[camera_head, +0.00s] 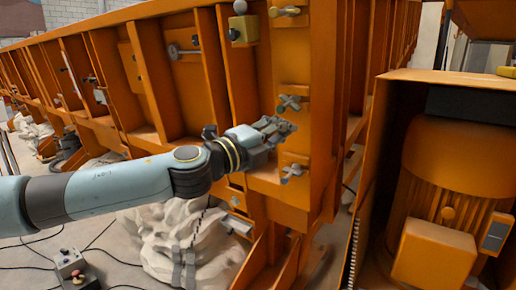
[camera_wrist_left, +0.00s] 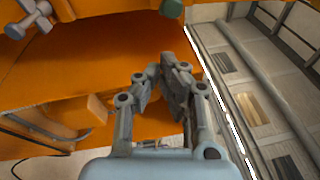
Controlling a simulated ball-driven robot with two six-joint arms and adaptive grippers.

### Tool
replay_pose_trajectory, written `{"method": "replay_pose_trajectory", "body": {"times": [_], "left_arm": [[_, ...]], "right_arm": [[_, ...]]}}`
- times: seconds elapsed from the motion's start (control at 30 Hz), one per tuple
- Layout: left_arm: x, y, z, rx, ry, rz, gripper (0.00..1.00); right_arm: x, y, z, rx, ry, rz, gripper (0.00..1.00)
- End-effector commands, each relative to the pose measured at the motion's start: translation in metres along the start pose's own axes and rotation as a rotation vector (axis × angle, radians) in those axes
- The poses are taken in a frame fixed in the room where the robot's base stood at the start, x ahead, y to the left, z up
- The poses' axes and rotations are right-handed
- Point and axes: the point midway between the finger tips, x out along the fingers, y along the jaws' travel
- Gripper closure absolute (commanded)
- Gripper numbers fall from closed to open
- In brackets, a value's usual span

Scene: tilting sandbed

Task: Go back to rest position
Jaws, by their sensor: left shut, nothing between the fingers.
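My left gripper (camera_head: 277,128) is shut and empty in the head view. It is in front of the orange sandbed frame (camera_head: 275,75), between an upper valve handle (camera_head: 289,103) and a lower valve handle (camera_head: 292,172). I cannot tell whether it touches the frame. In the left wrist view the fingers of the left gripper (camera_wrist_left: 172,80) point toward orange panels, with a grey cross-shaped handle (camera_wrist_left: 32,15) at the upper left. My right gripper does not show in either view.
A large orange motor (camera_head: 450,190) stands in an orange housing at the right. A pale lumpy sack (camera_head: 185,240) lies on the floor below my left arm.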

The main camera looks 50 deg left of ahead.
Motion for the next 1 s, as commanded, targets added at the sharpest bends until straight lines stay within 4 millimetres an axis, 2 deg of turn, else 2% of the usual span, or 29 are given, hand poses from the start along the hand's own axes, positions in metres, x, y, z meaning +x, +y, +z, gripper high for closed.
{"method": "replay_pose_trajectory", "body": {"times": [0.03,0.1,0.27,0.4,0.6,0.87,0.93,1.0], "left_arm": [[-0.007,0.004,-0.001,0.006,0.007,0.001,1.00],[-0.017,0.004,0.001,0.006,0.009,0.003,1.00],[-0.038,0.002,0.005,0.004,0.011,0.001,1.00],[-0.052,0.001,0.011,0.002,0.004,0.002,1.00],[-0.059,0.001,0.012,-0.003,0.005,-0.003,1.00],[-0.058,0.001,0.013,-0.018,-0.011,-0.015,1.00],[-0.058,0.010,0.019,-0.050,-0.057,-0.019,1.00],[-0.060,0.044,0.040,-0.091,-0.147,0.020,1.00]], "right_arm": [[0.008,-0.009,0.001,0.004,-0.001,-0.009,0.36],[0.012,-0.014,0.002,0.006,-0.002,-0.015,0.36],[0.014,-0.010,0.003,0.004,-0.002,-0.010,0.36],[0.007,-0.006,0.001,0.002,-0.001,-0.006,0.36],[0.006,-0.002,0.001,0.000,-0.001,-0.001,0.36],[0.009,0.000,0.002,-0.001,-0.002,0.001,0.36],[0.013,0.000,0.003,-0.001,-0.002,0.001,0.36],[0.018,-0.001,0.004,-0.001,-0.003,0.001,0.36]]}}
